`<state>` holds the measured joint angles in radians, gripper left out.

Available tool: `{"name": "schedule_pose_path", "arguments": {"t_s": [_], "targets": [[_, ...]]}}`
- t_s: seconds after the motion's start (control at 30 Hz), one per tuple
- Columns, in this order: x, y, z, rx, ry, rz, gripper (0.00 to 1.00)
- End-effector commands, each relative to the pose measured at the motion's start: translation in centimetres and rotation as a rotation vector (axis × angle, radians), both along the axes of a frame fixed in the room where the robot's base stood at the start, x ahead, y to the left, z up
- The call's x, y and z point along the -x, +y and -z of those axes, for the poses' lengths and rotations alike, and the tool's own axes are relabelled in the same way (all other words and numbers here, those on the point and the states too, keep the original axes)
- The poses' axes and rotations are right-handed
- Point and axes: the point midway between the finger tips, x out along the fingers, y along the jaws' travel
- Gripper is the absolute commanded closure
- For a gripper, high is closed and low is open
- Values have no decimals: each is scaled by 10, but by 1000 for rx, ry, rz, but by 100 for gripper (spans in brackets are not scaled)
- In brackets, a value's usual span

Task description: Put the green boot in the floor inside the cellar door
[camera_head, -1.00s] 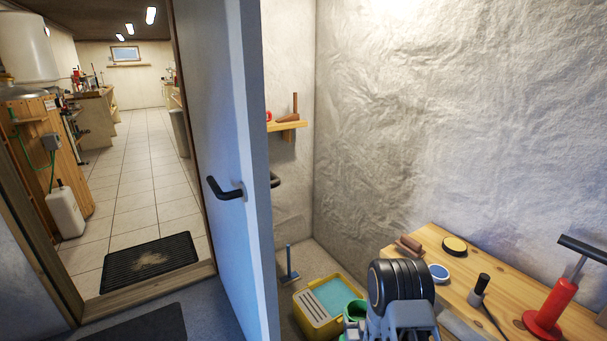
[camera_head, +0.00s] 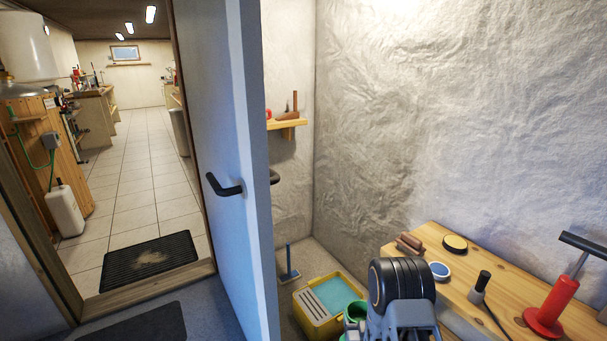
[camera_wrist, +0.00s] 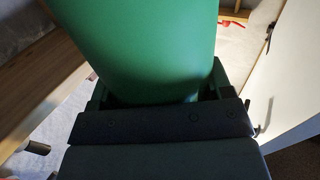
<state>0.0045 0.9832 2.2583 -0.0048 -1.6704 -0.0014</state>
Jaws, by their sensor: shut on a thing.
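My gripper (camera_wrist: 158,98) is shut on the green boot (camera_wrist: 140,45), which fills the upper middle of the wrist view as a smooth green shaft. In the head view, part of the boot (camera_head: 355,310) shows low beside my arm, and the jaws are hidden behind my wrist. The cellar door (camera_head: 222,130) stands open, with a black lever handle. Through its doorway at left lies the pale tiled floor (camera_head: 135,185), with a dark mat (camera_head: 150,262) just past the wooden sill (camera_head: 150,290). The boot is right of the door panel, away from that floor.
A yellow bin with a blue-green top (camera_head: 315,318) stands on the floor near the boot. A wooden bench (camera_head: 455,285) at right holds brushes, tins and a red pump (camera_head: 550,308). A white canister (camera_head: 66,212) stands left inside the doorway. The tiled aisle is clear.

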Motion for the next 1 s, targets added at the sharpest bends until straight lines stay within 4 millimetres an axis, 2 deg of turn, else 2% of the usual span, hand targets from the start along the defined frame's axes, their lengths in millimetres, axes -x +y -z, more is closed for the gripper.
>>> {"name": "schedule_pose_path", "arguments": {"t_s": [0.03,0.17,0.3,0.5,0.73,1.0], "targets": [[0,0,-19,1,-6,0,100],[5,0,-47,1,-5,0,100],[11,0,-89,1,-6,0,100],[20,0,-141,0,-4,0,100],[28,0,-181,0,-5,0,100],[32,0,-200,0,-5,0,100]]}}
